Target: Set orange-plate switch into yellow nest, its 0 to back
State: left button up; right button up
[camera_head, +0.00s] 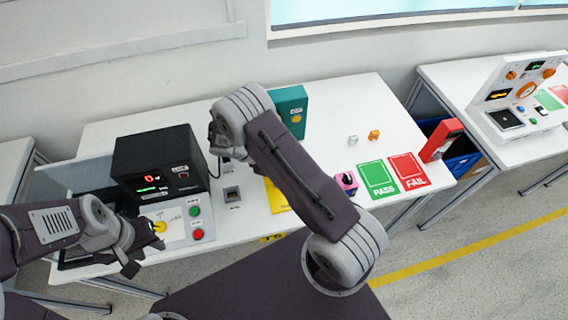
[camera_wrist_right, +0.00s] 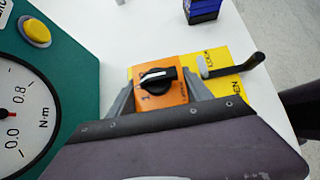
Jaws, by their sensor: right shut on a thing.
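The orange-plate switch (camera_wrist_right: 176,98) has a black knob with a white pointer stripe; in the right wrist view it is between the two fingers of my right gripper (camera_wrist_right: 162,97), which is shut on it. A mark shows at the plate's left edge, but I cannot read it surely. The yellow nest (camera_wrist_right: 232,55) lies behind it, with lettering and a black lever; I cannot tell whether the switch touches it. In the head view my right arm hides the switch and most of the yellow nest (camera_head: 278,196). My left gripper (camera_head: 146,254) looks open and empty, near a yellow knob.
The teal gauge box (camera_head: 290,110) stands close to my right arm. A black display box (camera_head: 160,165) and a panel with green and red buttons stand at left. A pink-plate switch (camera_head: 346,183), green PASS mat (camera_head: 377,180) and red FAIL mat (camera_head: 408,171) lie at right.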

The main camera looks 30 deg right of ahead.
jog(key=shift+f, duration=0.15)
jog(key=o, duration=1.6)
jog(key=shift+r, duration=0.2)
jog(key=b+v, duration=0.1)
jog(key=v, duration=1.1)
jog(key=s+r+m+t+y, duration=0.2)
jog(key=s+m+y, duration=0.7)
jog(key=s+m, duration=0.5)
jog(key=shift+s+d+m+t, duration=0.35)
jog(key=shift+m+t, duration=0.35)
jog(key=shift+m, duration=0.2)
